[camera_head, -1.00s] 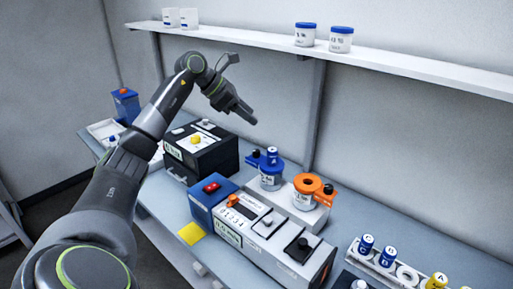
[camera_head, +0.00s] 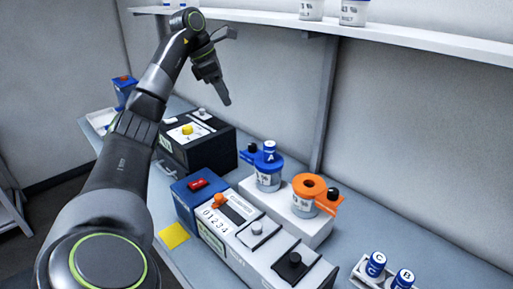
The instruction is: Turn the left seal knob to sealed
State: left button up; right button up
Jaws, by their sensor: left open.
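A blue-lidded jar (camera_head: 268,178) stands on a white block, with a blue cap marked A in its lid. A black knob (camera_head: 252,148) sits on the blue arm at the left of its lid; I take this as the left seal knob. An orange-lidded jar (camera_head: 304,204) stands to its right, with its own black knob (camera_head: 333,194) on an orange arm at the right. My left gripper (camera_head: 226,101) is open and empty, pointing down in the air above and left of the blue jar, apart from it. My right gripper is out of view.
A black box with a yellow button (camera_head: 187,129) stands left of the jars. A long device with a red switch (camera_head: 197,184) and an orange knob (camera_head: 220,199) lies in front. A rack (camera_head: 362,279) with capped vials is at lower right. A shelf (camera_head: 420,44) runs above.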

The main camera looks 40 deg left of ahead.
pick_arm(q)
notch_tip(320, 180, down, 2)
jog(key=w+f+b, duration=0.1)
jog(key=w, duration=0.1)
send_near(252, 144)
jog(key=x, duration=0.8)
jog(key=shift+d+f, duration=0.2)
jog(key=shift+f, duration=0.05)
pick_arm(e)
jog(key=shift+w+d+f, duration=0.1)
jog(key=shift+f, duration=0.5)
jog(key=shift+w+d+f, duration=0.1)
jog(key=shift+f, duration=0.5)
pick_arm(q)
jog(key=c, duration=1)
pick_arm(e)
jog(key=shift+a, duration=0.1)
